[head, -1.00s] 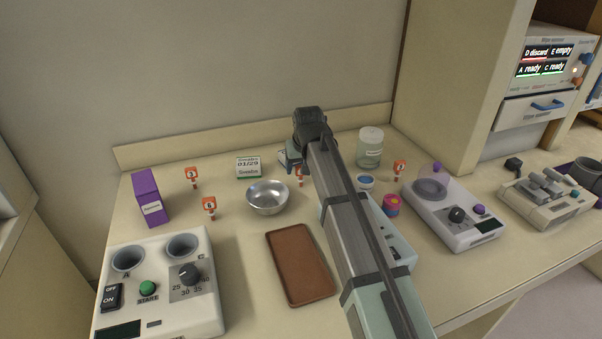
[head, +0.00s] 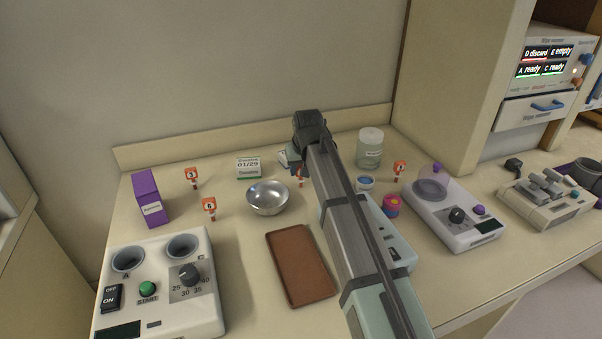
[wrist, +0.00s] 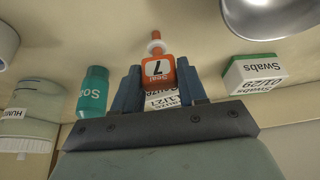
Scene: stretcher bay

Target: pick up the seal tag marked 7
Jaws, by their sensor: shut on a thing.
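The seal tag marked 7 (wrist: 158,72), an orange tag with a white label and a thin stem, is between the two blue fingers of my gripper (wrist: 159,82) in the wrist view. The fingers are shut on its sides. In the head view my arm covers most of the gripper, and only part of the tag (head: 300,177) shows just left of the arm. I cannot tell whether its stem touches the counter.
Other orange tags stand at the left (head: 192,175), nearer left (head: 210,206) and right (head: 399,168). A metal bowl (head: 267,197) is close to the left of the held tag. A swabs box (head: 248,167), glass jar (head: 369,148) and brown tray (head: 300,266) are around it.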

